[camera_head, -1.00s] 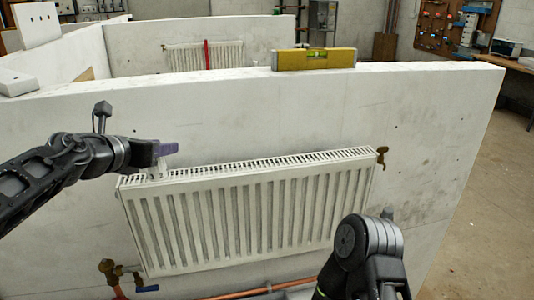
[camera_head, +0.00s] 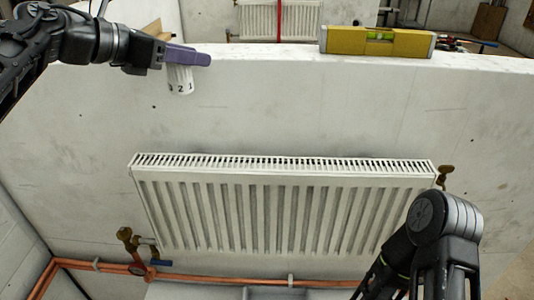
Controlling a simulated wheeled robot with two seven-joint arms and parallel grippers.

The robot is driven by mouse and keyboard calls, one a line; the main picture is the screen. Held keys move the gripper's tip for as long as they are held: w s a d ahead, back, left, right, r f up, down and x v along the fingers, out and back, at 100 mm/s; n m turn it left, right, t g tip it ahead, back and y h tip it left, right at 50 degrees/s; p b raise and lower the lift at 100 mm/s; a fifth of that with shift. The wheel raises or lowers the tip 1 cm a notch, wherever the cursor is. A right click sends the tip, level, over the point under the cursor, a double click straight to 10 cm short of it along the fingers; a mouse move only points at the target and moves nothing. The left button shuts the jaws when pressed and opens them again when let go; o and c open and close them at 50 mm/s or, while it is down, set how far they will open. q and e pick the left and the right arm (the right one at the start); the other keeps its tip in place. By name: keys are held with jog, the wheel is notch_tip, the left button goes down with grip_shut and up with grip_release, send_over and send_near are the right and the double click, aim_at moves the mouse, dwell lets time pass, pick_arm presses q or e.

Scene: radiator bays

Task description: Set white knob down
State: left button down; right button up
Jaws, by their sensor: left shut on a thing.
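My left gripper (camera_head: 188,56), with purple fingers, comes in from the upper left and is shut on the white knob (camera_head: 180,80). The knob hangs below the fingers, with dark numbers on its side. It is in the air in front of the white wall panel, above the left part of the radiator, apart from it. My right arm shows at the lower right, in front of the radiator's right end; its fingertips are not in view.
The white radiator (camera_head: 280,205) hangs on the wall panel (camera_head: 300,110). A brass valve (camera_head: 128,240) and copper pipes (camera_head: 190,280) are at lower left. Another brass valve (camera_head: 444,174) is at the radiator's right end. A yellow spirit level (camera_head: 376,42) lies on the panel's top edge.

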pick_arm(q)
notch_tip(320, 180, down, 13)
jog(key=b, duration=0.1)
jog(key=shift+f+b, duration=0.15)
jog(key=shift+b, duration=0.25)
jog(key=shift+a, duration=0.1)
notch_tip(320, 180, down, 4)
jog(key=shift+f, duration=0.25)
jog(key=c, duration=0.9)
grip_release()
jog(key=shift+b, duration=0.3)
jog(key=b+v, duration=0.1)
jog(key=v, duration=1.1)
jog(key=shift+s+b, duration=0.1)
jog(key=shift+b, duration=0.2)
